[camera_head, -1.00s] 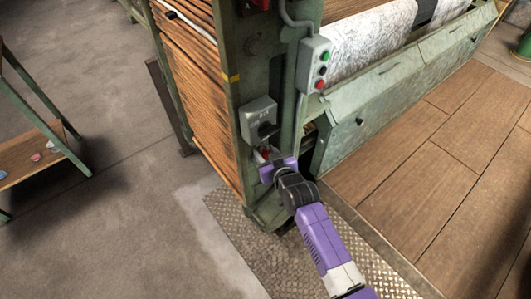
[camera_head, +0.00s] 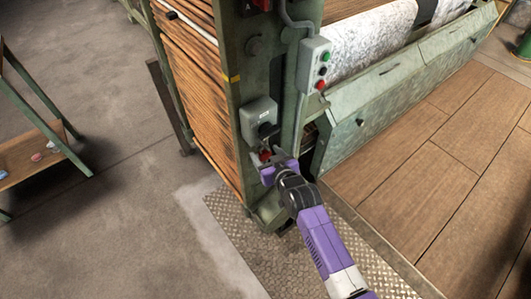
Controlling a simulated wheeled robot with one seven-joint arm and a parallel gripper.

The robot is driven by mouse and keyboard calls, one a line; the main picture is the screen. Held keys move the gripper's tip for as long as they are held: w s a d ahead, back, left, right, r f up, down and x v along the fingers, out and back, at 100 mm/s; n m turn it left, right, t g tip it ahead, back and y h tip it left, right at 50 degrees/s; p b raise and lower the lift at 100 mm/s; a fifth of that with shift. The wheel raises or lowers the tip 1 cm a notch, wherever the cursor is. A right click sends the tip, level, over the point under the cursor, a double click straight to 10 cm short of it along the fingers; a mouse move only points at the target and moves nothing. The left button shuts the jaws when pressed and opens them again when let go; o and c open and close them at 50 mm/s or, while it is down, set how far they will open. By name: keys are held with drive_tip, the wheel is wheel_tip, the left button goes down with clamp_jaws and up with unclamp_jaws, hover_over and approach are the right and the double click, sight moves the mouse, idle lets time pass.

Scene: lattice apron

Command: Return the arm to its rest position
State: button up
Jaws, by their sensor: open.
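My gripper (camera_head: 268,158) is open, at the end of my purple and black arm. It is close to the lower front of the green machine post (camera_head: 230,95), just below a grey switch box (camera_head: 259,118) with a dark knob. A small red part (camera_head: 265,155) shows by the fingertips. I cannot tell whether the fingers touch it. The arm is stretched out from the bottom right of the head view, and the wrist hides part of the post's foot.
A grey button box (camera_head: 314,66) with green and red buttons hangs on the post above. A green-grey drawer front (camera_head: 390,95) runs to the right beside the wooden floor (camera_head: 440,170). A shelf table (camera_head: 30,157) stands at far left. Open concrete floor (camera_head: 110,230) lies left.

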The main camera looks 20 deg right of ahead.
drive_tip(key=s+d+r+t, duration=0.1)
drive_tip(key=s+r+t, duration=0.2)
drive_tip(key=s+r, duration=0.9)
drive_tip(key=s, duration=1)
drive_tip(key=s+r+g, duration=0.1)
drive_tip(key=s+r, duration=0.2)
drive_tip(key=s, duration=0.9)
drive_tip(key=s+r, duration=0.3)
drive_tip(key=s, duration=1)
drive_tip(key=shift+d+r+m+g+h, duration=0.2)
drive_tip(key=shift+m+g+h, duration=0.1)
drive_tip(key=shift+h, duration=0.1)
